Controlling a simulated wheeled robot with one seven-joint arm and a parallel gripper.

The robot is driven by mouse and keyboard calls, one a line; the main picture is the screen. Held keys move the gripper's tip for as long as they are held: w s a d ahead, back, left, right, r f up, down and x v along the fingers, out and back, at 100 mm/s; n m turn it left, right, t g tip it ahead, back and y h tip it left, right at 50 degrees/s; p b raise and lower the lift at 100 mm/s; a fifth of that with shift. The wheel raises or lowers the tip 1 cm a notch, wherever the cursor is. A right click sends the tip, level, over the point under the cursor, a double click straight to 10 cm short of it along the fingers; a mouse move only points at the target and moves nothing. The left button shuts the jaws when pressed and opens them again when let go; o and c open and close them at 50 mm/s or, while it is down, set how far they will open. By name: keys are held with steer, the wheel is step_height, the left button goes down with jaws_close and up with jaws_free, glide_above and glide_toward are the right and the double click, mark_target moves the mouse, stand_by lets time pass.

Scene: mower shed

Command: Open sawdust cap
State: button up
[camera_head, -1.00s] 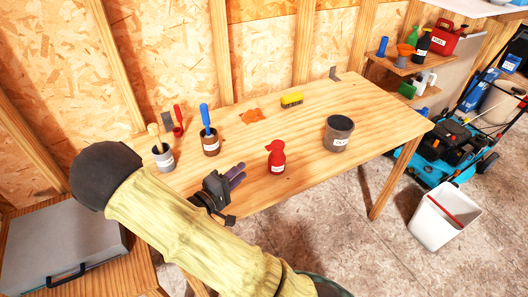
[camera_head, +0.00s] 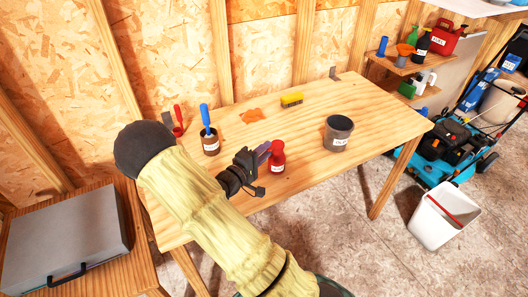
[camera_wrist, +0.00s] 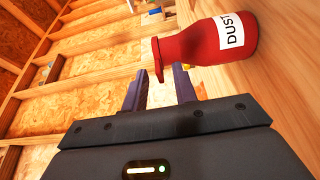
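The red bottle (camera_head: 278,158) stands upright on the wooden bench near its front edge. In the wrist view the bottle (camera_wrist: 208,42) lies sideways in the picture, with a white label reading "DUST" and a flared red cap or rim (camera_wrist: 158,60) at its neck end. I cannot make out how the cap sits. My gripper (camera_head: 264,152) is just left of the bottle's upper part, and its fingers partly overlap it in the head view. In the wrist view my gripper (camera_wrist: 160,88) has two purple fingers apart with nothing between them. The neck end is close to the fingers; contact is unclear.
A dark labelled pot (camera_head: 338,133) stands right of the bottle. A brown pot (camera_head: 211,146) with a blue-handled tool is at left. A yellow brush (camera_head: 292,99) and an orange piece (camera_head: 252,115) lie behind. Bare bench (camera_head: 385,110) lies to the right.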

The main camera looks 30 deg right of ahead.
jaws_close()
steer(key=shift+r+p, duration=0.15)
steer(key=shift+p, duration=0.15)
